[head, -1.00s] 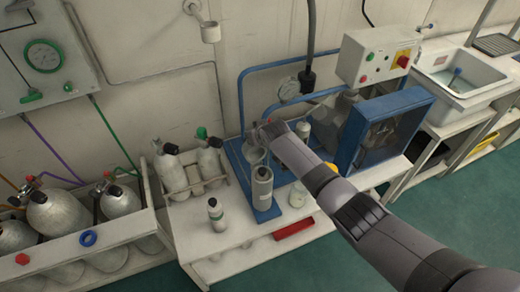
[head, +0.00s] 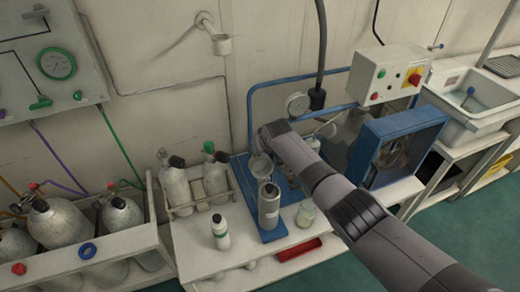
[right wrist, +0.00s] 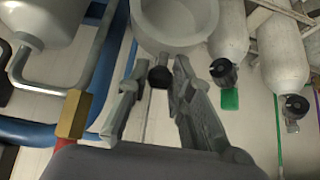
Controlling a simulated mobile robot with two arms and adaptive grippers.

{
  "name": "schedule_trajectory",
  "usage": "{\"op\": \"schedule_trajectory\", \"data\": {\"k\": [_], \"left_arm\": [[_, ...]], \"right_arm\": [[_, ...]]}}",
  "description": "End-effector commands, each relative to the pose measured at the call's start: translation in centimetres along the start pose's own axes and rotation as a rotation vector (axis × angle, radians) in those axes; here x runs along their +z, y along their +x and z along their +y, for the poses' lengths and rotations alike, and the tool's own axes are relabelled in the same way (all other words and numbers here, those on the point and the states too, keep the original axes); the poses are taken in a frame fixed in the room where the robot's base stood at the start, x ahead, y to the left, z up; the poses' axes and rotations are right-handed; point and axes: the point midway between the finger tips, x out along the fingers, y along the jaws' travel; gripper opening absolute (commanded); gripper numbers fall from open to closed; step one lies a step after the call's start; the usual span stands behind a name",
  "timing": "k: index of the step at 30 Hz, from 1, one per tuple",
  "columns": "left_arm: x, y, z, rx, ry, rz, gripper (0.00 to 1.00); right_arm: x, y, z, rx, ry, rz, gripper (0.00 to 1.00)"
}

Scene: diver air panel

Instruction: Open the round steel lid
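The round steel lid (right wrist: 178,22) is at the top middle of the right wrist view, pale grey with a rounded rim. A short stem with a black ball knob (right wrist: 158,77) sticks out from it. My right gripper (right wrist: 160,65) is open, with one finger on each side of the knob and a visible gap beside it. In the head view the lid (head: 261,167) shows as a small grey round shape on the blue-framed unit, just below the end of my right arm. The fingers (head: 262,148) are mostly hidden there. My left gripper is not in view.
A grey cylinder (head: 268,206) stands close in front of the lid. Bottles in a rack (head: 214,178) stand to its left. A blue guard box (head: 398,145), control box (head: 388,74) and gauge (head: 298,104) are to the right and behind. A glass jar (head: 306,213) is near the arm.

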Motion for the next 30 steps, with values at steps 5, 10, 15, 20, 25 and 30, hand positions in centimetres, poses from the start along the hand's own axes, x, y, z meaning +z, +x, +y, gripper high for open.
{"op": "schedule_trajectory", "data": {"k": [5, 10, 15, 20, 25, 30], "left_arm": [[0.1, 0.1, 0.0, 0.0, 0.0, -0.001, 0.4], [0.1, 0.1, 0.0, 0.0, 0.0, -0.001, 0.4], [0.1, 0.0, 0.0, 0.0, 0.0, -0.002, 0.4], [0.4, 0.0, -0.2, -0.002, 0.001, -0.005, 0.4], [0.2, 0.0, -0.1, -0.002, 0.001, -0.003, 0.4], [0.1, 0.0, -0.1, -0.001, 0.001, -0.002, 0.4]], "right_arm": [[1.1, 0.5, -0.1, -0.001, 0.003, -0.023, 0.34], [1.0, 0.4, 0.0, 0.0, 0.003, -0.02, 0.41], [0.7, 0.3, 0.0, 0.0, 0.002, -0.014, 0.41], [0.5, 0.1, 0.0, 0.0, 0.002, -0.01, 0.41], [0.4, -1.0, 0.0, -0.003, 0.003, -0.007, 0.41], [0.5, -2.8, 0.0, -0.001, 0.001, -0.006, 0.41]]}}
